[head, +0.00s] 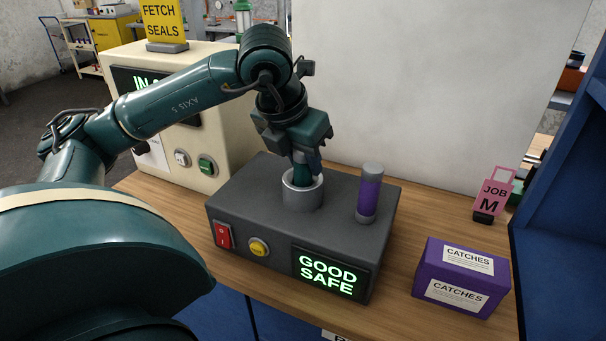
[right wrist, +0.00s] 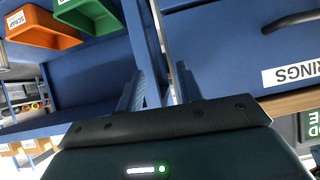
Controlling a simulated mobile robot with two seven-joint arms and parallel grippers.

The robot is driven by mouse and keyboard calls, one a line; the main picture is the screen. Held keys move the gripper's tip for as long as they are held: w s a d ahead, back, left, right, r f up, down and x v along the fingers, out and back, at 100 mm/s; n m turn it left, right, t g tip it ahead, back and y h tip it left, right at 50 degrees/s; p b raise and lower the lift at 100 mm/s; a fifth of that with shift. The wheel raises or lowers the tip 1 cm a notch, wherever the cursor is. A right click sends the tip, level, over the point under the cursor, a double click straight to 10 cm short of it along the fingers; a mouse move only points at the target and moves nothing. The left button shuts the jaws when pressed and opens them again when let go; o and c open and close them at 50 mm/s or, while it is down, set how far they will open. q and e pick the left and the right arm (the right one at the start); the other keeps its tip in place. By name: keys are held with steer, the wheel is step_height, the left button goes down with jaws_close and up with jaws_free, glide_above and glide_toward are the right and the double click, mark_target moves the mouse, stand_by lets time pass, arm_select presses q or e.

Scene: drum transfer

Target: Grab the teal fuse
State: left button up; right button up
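My left gripper (head: 306,166) points down into the light grey ring socket (head: 302,196) on top of the dark grey tester box (head: 240,196). A narrow teal piece shows between its fingers and the socket rim; this looks like the teal fuse (head: 300,174), mostly hidden by the gripper and the socket. I cannot tell whether the fingers are closed on it. A purple fuse (head: 368,196) with grey ends stands upright on the box to the right of the socket. My right gripper (right wrist: 160,90) is open and empty in the right wrist view, its fingers apart.
The tester box has a lit "GOOD SAFE" screen (head: 329,272), a red switch (head: 223,235) and a yellow button (head: 258,247). A purple "CATCHES" box (head: 425,268) and a pink "JOB M" tag (head: 496,195) are to the right. A cream machine (head: 224,110) stands behind left.

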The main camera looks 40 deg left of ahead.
arm_select(q)
jaws_close()
steer(key=shift+r, duration=0.15)
arm_select(e)
steer(key=shift+r, duration=0.1)
